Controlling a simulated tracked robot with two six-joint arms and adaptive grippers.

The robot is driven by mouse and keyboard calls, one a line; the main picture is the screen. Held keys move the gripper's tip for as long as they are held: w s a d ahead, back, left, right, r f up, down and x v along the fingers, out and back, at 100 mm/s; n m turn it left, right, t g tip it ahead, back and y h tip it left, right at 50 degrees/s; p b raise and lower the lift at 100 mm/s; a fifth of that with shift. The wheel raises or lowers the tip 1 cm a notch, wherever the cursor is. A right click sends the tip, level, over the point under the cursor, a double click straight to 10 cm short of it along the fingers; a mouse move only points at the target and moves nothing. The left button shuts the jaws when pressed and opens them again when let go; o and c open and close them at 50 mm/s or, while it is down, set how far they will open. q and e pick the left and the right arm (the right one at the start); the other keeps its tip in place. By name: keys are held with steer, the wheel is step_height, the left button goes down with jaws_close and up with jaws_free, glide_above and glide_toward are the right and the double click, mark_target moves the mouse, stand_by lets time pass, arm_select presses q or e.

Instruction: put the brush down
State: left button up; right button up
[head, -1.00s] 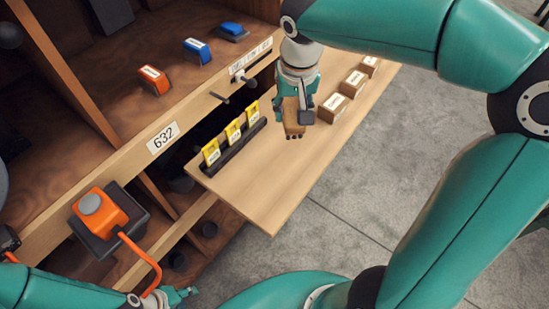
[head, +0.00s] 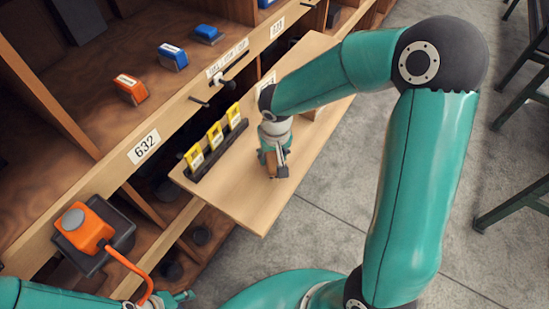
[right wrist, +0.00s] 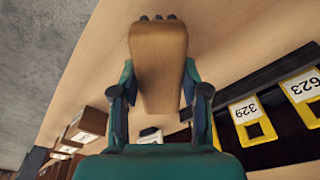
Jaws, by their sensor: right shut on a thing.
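The brush (head: 271,163) is a small brown wooden block; in the right wrist view (right wrist: 158,68) dark bristle tufts show at its far end. My right gripper (head: 274,168) is shut on it, one finger on each side. The brush is over the pale wooden shelf board (head: 235,207), right of the rack of yellow tags; I cannot tell whether it touches the board. My left gripper (head: 180,297) is at the bottom left edge, partly cut off, its fingers unclear.
A black rack (head: 193,175) holds yellow tags (head: 215,136). Brown boxes (right wrist: 91,122) stand on the board in the right wrist view; my arm mostly hides them in the head view. An orange device (head: 84,228) sits at left. The board's near end is bare.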

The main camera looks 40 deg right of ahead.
mark_target(275, 160)
steer(key=shift+f, duration=1.2)
steer(key=o, duration=1.3)
steer(key=shift+f, duration=0.1)
steer(key=r, duration=0.4)
steer(key=s+r, duration=0.1)
steer(key=r, duration=0.7)
steer(key=shift+s+a+r, duration=0.1)
steer(key=shift+s+a, duration=0.25)
